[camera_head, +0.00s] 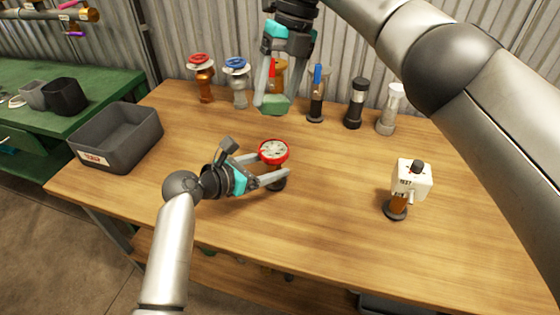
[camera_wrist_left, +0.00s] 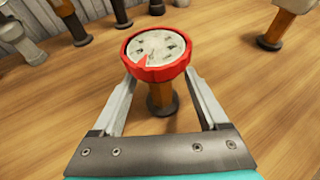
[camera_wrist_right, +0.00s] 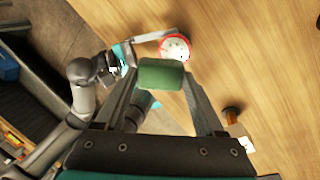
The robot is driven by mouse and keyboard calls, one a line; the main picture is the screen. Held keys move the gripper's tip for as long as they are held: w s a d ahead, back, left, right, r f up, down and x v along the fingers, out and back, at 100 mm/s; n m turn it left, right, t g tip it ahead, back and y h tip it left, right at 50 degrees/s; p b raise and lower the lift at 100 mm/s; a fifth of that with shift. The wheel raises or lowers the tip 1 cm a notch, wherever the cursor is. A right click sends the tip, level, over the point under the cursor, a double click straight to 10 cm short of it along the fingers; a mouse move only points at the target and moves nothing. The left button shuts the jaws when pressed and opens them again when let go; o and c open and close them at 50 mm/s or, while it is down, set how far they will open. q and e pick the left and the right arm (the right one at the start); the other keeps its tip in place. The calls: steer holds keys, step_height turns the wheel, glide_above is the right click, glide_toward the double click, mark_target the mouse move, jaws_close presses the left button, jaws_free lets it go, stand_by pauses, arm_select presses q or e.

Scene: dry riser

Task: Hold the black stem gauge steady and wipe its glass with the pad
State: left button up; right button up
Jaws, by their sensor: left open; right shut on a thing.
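The gauge (camera_head: 273,150) stands upright on the wooden table, with a red rim and a pale face carrying dark marks. In the left wrist view its face (camera_wrist_left: 156,48) is near the middle, above a stem (camera_wrist_left: 161,98) that looks brown, with a dark base. My left gripper (camera_head: 270,168) is open, its fingers on either side of the gauge under the rim, with gaps to the stem. My right gripper (camera_head: 273,98) is shut on the green pad (camera_head: 274,105), held above the table behind the gauge. The pad also shows in the right wrist view (camera_wrist_right: 161,75).
A row of valves and fittings stands at the back, including a red-topped valve (camera_head: 202,75), a blue-topped valve (camera_head: 238,80) and a black cylinder (camera_head: 356,100). A white box fitting (camera_head: 411,180) stands at the right. A grey bin (camera_head: 118,142) sits at the left. Table between is clear.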

arm_select(q)
steer(key=shift+x, duration=2.35)
steer(key=shift+c, duration=0.2)
jaws_close()
